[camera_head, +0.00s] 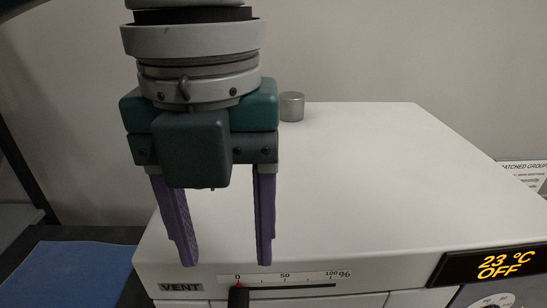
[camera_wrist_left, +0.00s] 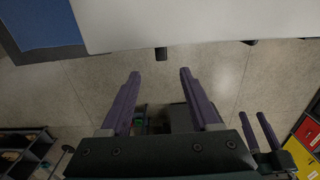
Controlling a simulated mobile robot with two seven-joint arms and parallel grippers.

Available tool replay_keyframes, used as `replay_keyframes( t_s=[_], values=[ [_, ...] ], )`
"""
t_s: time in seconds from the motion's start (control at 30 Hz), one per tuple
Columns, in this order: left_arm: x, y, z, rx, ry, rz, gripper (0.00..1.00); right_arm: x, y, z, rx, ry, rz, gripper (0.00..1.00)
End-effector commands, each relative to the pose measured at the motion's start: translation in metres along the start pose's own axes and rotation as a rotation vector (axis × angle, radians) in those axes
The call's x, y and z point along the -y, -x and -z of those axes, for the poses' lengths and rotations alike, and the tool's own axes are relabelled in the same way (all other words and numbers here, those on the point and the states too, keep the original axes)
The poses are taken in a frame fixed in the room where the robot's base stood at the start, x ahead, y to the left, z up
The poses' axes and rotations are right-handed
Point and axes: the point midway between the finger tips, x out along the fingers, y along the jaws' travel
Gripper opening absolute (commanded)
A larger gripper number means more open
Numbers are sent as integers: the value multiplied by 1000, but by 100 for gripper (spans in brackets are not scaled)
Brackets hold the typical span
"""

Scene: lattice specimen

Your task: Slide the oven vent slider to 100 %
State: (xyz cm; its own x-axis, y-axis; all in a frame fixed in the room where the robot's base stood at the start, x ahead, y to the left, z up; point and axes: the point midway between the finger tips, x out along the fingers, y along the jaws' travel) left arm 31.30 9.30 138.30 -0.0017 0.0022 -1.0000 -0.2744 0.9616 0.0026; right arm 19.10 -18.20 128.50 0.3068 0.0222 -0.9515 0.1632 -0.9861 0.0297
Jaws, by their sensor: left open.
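The oven vent slider is a black knob (camera_head: 238,297) at the left end of its dark slot, under a white scale marked 0 to 100 % (camera_head: 285,278). A red mark shows at 0, right above the knob. The knob also shows in the left wrist view (camera_wrist_left: 161,54), sticking out from the oven's front edge. My left gripper (camera_head: 228,263) is open, its purple fingers pointing down above the VENT label and the scale. In the left wrist view its fingertips (camera_wrist_left: 160,73) lie on either side of the knob's line, with nothing between them. My right gripper (camera_wrist_left: 252,113) appears open and empty there.
The white oven top (camera_head: 380,190) is clear except for a small grey metal cylinder (camera_head: 291,106) at the back. A display (camera_head: 500,265) reads 23 °C OFF at the right. A blue mat (camera_head: 65,275) lies to the left. Another black knob (camera_wrist_left: 250,42) projects from the oven's edge.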

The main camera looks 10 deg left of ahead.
Motion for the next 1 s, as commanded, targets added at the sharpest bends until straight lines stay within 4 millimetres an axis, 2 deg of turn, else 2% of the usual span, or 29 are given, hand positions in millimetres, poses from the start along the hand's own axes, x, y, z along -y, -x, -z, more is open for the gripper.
replay_keyframes(
  t_s=[0.3, 0.5, 0.87, 1.0],
  values=[
    [-1, -54, 1, -3, 3, -3, 62, -4, 20, 6, 1, 8, -10, 50],
    [0, -80, 1, -1, 2, 0, 62, -4, 25, 7, 2, 8, -9, 50],
    [0, -88, 0, 2, 1, 1, 62, -2, 25, 7, 1, 2, -2, 50],
    [0, -88, 0, 2, 1, 1, 49, -1, 25, 7, 1, 1, -1, 50]
  ],
)
